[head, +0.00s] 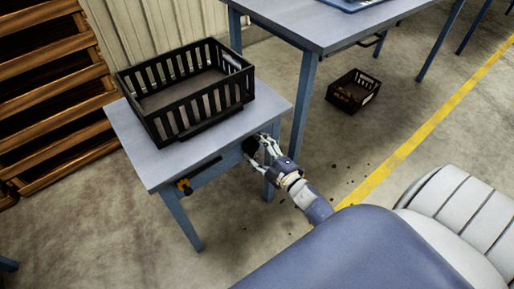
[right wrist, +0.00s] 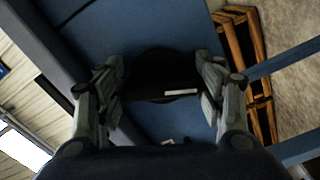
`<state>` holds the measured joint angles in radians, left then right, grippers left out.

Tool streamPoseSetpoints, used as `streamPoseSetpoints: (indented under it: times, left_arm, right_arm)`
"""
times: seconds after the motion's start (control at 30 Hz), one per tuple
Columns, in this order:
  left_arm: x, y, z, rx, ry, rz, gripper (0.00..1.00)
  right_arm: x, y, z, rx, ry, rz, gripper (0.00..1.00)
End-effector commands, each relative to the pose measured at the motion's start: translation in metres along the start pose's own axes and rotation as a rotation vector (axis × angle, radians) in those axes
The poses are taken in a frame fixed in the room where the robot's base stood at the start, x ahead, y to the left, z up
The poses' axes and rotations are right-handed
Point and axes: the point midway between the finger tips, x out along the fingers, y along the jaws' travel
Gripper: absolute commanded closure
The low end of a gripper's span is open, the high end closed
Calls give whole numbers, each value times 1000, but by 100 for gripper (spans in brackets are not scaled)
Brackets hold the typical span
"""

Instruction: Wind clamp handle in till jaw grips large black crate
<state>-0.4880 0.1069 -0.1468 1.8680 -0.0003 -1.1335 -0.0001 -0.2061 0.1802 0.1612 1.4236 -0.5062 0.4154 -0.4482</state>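The large black crate (head: 188,92) stands upright and empty on a small grey-topped table (head: 130,139). A low dark bar (head: 203,125) lies along its near side; I cannot tell whether it is the jaw or touches the crate. My right gripper (head: 256,148) is at the table's right side, below the top. Its fingers lie on both sides of a dark rounded part, apparently the clamp handle (head: 249,146). In the right wrist view this black part (right wrist: 160,75) sits between the fingers, close to both pads; firm contact is unclear. My left gripper is out of view.
A small yellow and black fitting (head: 184,187) is on the table's front edge. Wooden pallets (head: 50,85) stand at the left. A larger table (head: 320,22) is behind right, with a smaller black crate (head: 353,91) on the floor beneath. Floor on the right is mostly clear.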

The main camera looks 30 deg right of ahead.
Motion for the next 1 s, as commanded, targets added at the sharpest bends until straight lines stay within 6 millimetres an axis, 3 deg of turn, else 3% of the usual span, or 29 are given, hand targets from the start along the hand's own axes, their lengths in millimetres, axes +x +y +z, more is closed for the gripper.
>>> streamPoseSetpoints:
  times: [0.07, 0.53, 1.0]
  left_arm:
    - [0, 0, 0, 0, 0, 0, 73]
    - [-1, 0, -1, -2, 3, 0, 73]
    - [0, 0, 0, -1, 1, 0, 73]
  right_arm:
    - [0, 0, 0, 0, 1, 0, 18]
    - [-7, -1, 0, -4, 0, -1, 18]
    - [-93, -1, 0, -3, -1, -3, 18]
